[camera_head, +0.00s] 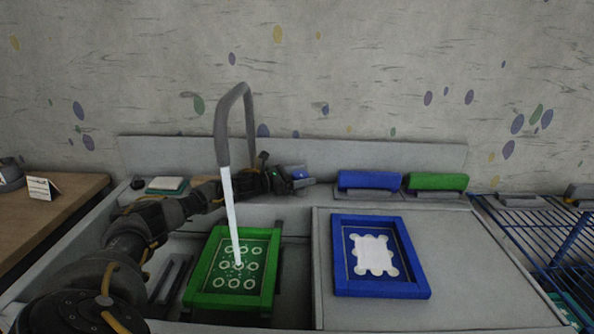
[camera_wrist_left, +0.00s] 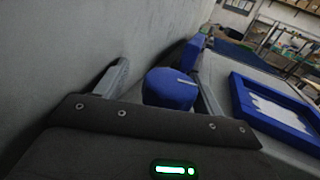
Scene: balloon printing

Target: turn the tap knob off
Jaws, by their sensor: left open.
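The grey tap (camera_head: 233,108) arches over the sink, and a white stream of water (camera_head: 231,210) runs from its spout. The blue tap knob (camera_head: 299,172) is at the back of the sink, partly hidden by my gripper. In the left wrist view, the rounded blue knob (camera_wrist_left: 170,88) shows between my two fingers. My left gripper (camera_head: 290,181) is open at the knob, reaching behind the water stream; it also shows in the left wrist view (camera_wrist_left: 163,88). I cannot tell whether the fingers touch the knob. My right gripper is not in view.
A green frame (camera_head: 190,292) with a ring pattern lies in the sink under the water. A blue frame (camera_head: 345,284) lies on the right worktop. Blue (camera_head: 369,181) and green (camera_head: 437,182) squeegees rest along the back ledge. A blue wire rack (camera_head: 545,235) stands at right.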

